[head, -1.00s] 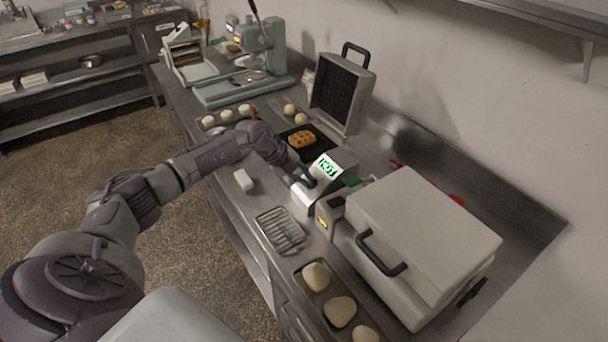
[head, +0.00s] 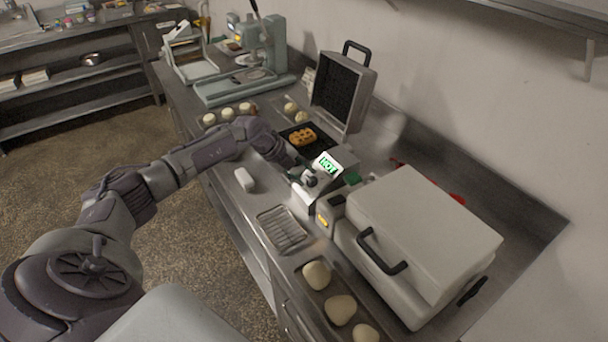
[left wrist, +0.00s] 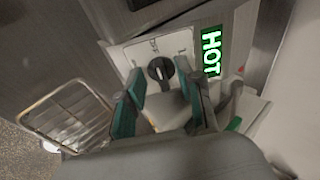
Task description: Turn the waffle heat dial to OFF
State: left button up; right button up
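The waffle heat dial (left wrist: 160,71) is a black round knob with a pale pointer mark on a white panel in the left wrist view. Small labels surround it, too small to read. Beside it a green display (left wrist: 211,52) reads HOT; the display also shows in the head view (head: 328,165). My left gripper (left wrist: 162,76) has its teal fingers apart, one on each side of the dial. I cannot tell whether they touch it. In the head view the left gripper (head: 303,177) is at the control box. The right gripper is not in view.
The open waffle iron (head: 340,92) with a waffle (head: 302,137) stands behind the box. A closed white appliance (head: 425,232) with a black handle is to the right. A wire rack (head: 282,230), a white block (head: 244,179) and dough pieces (head: 340,310) lie near the counter's front edge.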

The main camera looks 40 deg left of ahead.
pick_arm(q)
jog(key=v, duration=1.1)
jog(key=shift+a, duration=0.1)
